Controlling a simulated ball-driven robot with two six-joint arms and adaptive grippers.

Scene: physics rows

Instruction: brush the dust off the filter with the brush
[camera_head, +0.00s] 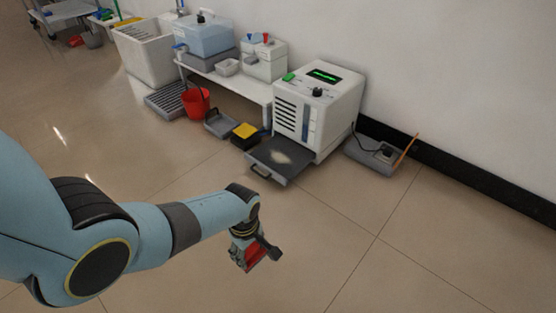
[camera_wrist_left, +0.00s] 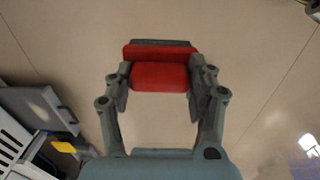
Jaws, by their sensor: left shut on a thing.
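My left gripper (camera_head: 247,248) is shut on a red brush (camera_head: 251,262), held above bare floor. In the left wrist view the red brush (camera_wrist_left: 158,76) sits between the two fingers, with a dark grey strip along its far edge; its bristles cannot be made out clearly. The filter (camera_head: 266,165) is a dark grey panel with a front handle, sticking out low from a white machine (camera_head: 318,104). A pale dust patch (camera_head: 279,156) lies on it. The filter (camera_wrist_left: 22,100) also shows at the left of the wrist view. The brush is apart from the filter, nearer me.
A yellow-topped black block (camera_head: 244,132), a grey dustpan-like tray (camera_head: 219,124) and a red bucket (camera_head: 196,103) stand left of the filter. A grey box with a cable (camera_head: 375,153) lies right of the machine. The floor in front is clear.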

